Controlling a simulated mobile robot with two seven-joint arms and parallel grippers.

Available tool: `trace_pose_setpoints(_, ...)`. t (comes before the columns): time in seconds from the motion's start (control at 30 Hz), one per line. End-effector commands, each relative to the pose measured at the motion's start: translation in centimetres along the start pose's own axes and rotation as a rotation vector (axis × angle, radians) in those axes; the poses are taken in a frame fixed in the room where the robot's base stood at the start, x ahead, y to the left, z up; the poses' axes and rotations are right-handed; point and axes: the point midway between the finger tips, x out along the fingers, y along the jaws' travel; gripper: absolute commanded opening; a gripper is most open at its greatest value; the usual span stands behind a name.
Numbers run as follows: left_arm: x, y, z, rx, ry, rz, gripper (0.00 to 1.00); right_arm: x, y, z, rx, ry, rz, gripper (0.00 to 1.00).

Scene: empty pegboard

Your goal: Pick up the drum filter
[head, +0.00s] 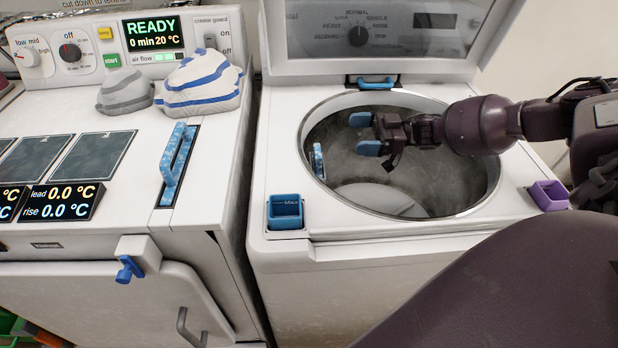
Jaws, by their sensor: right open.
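A small blue and white piece (318,161) sits on the left inner wall of the open washer drum (345,125); it looks like the drum filter, though it is small in view. My right gripper (363,134) reaches in from the right over the drum opening. Its blue-tipped fingers are apart with nothing between them. They point left, above and to the right of the blue piece in the picture, and do not touch it. My left gripper is not in view.
The washer lid (375,38) stands open behind the drum. A blue cup (285,212) and a purple cup (549,195) sit at the washer's top corners. On the dryer at left are a blue-handled slot filter (175,165) and folded striped cloths (200,84).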

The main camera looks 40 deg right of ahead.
Motion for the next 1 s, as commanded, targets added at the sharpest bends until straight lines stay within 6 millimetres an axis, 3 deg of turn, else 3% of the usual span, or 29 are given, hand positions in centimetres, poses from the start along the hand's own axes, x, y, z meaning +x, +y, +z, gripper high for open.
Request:
trace_pose_setpoints(0.03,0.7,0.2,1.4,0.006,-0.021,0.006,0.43,-0.2,-0.3,3.2,0.033,-0.021,0.001,0.94)
trace_pose_setpoints(0.2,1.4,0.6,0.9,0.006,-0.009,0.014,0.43,-0.4,-0.7,5.6,0.058,-0.036,0.001,0.94)
trace_pose_setpoints(0.4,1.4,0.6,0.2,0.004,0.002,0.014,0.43,1.3,-0.6,5.4,0.056,-0.032,-0.001,0.94)
trace_pose_setpoints(0.6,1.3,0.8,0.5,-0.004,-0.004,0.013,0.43,4.1,-0.7,5.5,0.057,-0.033,0.000,0.94)
trace_pose_setpoints(0.87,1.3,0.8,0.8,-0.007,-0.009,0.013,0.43,5.7,-0.7,5.5,0.056,-0.034,0.000,0.94)
trace_pose_setpoints(1.0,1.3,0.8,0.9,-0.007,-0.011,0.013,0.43,7.5,-0.8,5.4,0.056,-0.033,-0.002,0.94)
